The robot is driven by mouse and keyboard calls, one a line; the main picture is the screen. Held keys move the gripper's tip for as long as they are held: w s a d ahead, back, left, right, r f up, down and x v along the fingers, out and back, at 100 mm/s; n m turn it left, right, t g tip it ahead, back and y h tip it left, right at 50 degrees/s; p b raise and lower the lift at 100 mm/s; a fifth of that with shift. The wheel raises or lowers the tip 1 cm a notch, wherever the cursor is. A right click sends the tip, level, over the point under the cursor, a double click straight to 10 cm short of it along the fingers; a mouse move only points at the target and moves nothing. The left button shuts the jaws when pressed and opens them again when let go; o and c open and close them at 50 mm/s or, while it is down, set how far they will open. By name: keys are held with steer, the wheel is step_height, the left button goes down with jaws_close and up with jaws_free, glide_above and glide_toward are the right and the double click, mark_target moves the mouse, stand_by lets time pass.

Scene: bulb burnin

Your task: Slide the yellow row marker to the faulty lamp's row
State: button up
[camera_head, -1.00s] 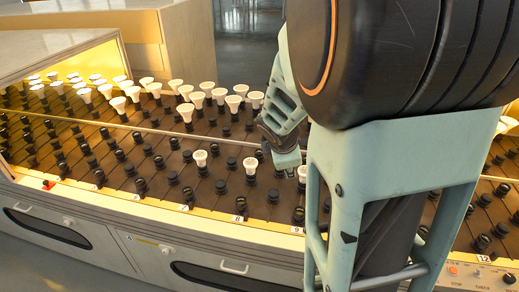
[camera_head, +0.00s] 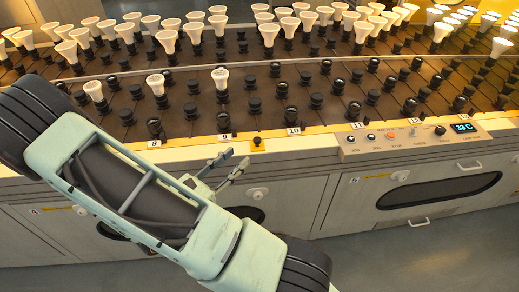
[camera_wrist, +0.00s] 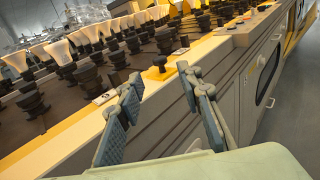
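The yellow row marker (camera_head: 257,144), a small yellow block with a black knob, sits on the front ledge between row labels 9 (camera_head: 225,137) and 10 (camera_head: 294,131). In the wrist view the marker (camera_wrist: 158,69) shows just beyond my fingertips. My gripper (camera_head: 236,160) is open and empty, in front of the ledge just left of and nearer than the marker; its fingers are apart in the wrist view (camera_wrist: 160,76). Three white lamps (camera_head: 220,78) stand in the front part of the rack, near rows 8 and 9. I cannot tell which lamp is faulty.
Many white lamps (camera_head: 269,33) stand at the back; those at far right glow brighter. Black sockets (camera_head: 282,89) fill the rack. A control panel (camera_head: 413,138) reading 33 C adjoins the ledge right of label 10. Cabinet fronts (camera_head: 300,200) drop below it.

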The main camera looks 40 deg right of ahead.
mark_target(256, 140)
steer(key=b+x, duration=0.1)
steer(key=x, duration=0.9)
steer(key=shift+w+d, duration=0.2)
steer(key=shift+d, duration=0.1)
jaws_close()
